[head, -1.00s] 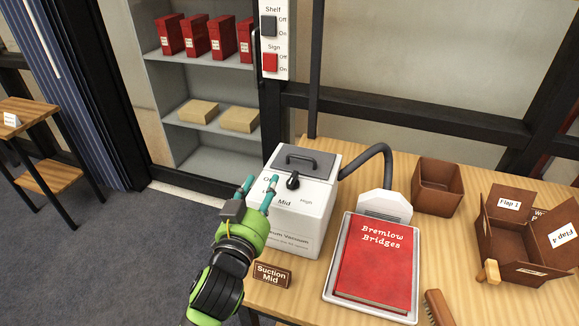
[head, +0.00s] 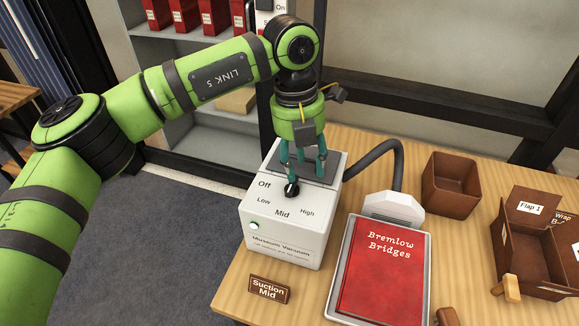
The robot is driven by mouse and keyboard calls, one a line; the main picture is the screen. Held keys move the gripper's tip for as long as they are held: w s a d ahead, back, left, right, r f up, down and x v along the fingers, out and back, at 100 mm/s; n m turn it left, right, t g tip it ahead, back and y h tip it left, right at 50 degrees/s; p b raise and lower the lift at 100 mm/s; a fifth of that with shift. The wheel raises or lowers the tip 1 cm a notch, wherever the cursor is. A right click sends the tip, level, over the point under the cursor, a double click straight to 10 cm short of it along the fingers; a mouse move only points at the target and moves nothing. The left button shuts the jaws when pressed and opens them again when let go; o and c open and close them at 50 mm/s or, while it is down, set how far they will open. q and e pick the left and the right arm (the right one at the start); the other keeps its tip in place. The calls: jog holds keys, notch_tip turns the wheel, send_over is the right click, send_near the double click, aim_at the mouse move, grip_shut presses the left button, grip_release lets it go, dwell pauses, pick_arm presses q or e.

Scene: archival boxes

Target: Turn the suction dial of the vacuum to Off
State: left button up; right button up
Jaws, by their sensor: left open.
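The white museum vacuum (head: 290,242) stands on the wooden table. Its top is marked Off, Low, Mid and High. The black suction dial (head: 291,189) is partly hidden by my gripper's fingers; its lower end shows above the Mid mark. My left gripper (head: 304,180) points down over the top of the vacuum, open, with its fingertips close around the dial. I cannot tell whether they touch it. My right gripper is not in view.
A grey hose runs from the vacuum to a white nozzle (head: 394,208). A red book (head: 381,265) lies on a grey tray right of the vacuum. A brown bin (head: 450,185) and an open flap box (head: 535,245) stand farther right. A shelf is behind.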

aim_at(292, 187)
pick_arm(q)
jog(key=shift+w+a+r+n+t+y, duration=0.15)
jog(key=shift+w+a+r+y, duration=0.15)
jog(key=shift+a, duration=0.25)
jog(key=shift+w+a+r+n+t+y, duration=0.2)
jog(key=shift+w+a+y, duration=0.1)
jog(key=shift+a, duration=0.5)
notch_tip(292, 187, down, 6)
jog(key=shift+s+r+p, duration=0.1)
jog(key=shift+r+p, duration=0.1)
jog(key=shift+p, duration=0.95)
jog(key=shift+d+f, duration=0.1)
jog(key=shift+f, duration=0.45)
grip_shut()
